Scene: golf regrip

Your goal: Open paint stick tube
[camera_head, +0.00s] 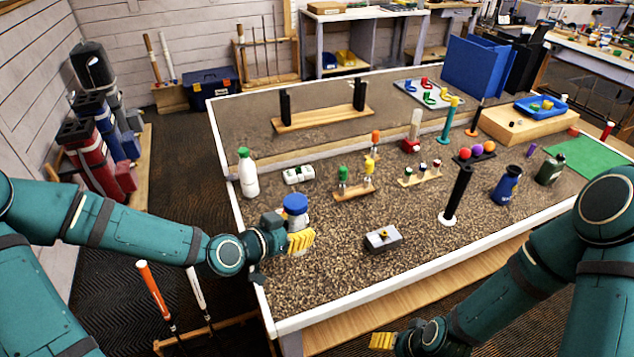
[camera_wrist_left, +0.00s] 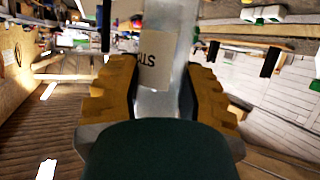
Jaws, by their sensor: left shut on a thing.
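My left gripper (camera_head: 300,240) is shut on a pale translucent container with a blue lid (camera_head: 295,204) at the near left of the table. The container stands roughly upright in the head view with its lid on. In the left wrist view the yellow-brown fingers sit on both sides of the container (camera_wrist_left: 178,40), which carries a partly readable label. I cannot tell for sure whether this is the paint stick tube. My right gripper (camera_head: 382,341) is low in front of the table, away from everything; its finger opening does not show clearly.
A white bottle (camera_head: 248,173) stands behind the held container. A grey box (camera_head: 383,238) lies to its right. Wooden holders with coloured items (camera_head: 352,192) stand further back. A black post (camera_head: 457,195) and blue jug (camera_head: 507,184) are at right. The table front middle is mostly clear.

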